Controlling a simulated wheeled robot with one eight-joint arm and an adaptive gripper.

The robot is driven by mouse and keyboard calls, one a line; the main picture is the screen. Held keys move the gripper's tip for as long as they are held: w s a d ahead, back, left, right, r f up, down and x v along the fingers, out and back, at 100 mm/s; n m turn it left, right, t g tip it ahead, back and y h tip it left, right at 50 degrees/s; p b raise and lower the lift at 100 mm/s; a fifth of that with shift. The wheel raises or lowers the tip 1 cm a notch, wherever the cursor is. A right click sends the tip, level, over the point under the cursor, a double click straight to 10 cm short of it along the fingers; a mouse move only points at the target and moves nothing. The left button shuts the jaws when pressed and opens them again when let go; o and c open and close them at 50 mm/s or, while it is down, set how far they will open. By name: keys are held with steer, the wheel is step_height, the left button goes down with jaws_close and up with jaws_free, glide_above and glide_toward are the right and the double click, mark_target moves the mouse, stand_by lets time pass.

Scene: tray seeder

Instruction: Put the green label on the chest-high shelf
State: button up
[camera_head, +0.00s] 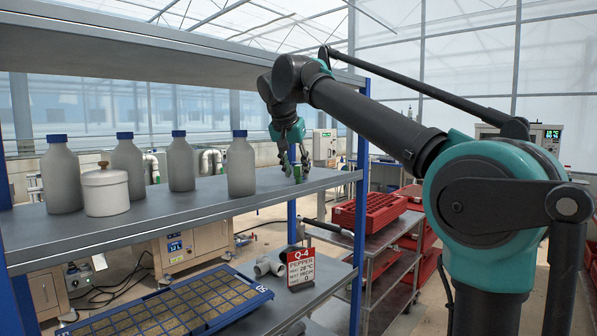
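My gripper (295,168) points down over the right end of the chest-high shelf (200,209), its fingertips close to the shelf's surface. A small green thing, which looks like the green label (297,174), shows between the fingertips, at or just above the shelf. It is small and partly hidden by the fingers. I cannot tell whether the fingers press on it or stand apart from it, or whether it touches the shelf.
Grey bottles with blue caps, such as the nearest one (241,165), and a white lidded jar (105,191) stand left of my gripper. A shelf board (180,48) hangs above. Below are a seed tray (170,308) and a red-and-white sign (301,268). Red trays (370,211) sit on a cart behind.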

steer(key=s+a, duration=0.2)
steer(key=s, duration=0.8)
steer(key=shift+a, duration=0.25)
steer(key=shift+s, duration=0.1)
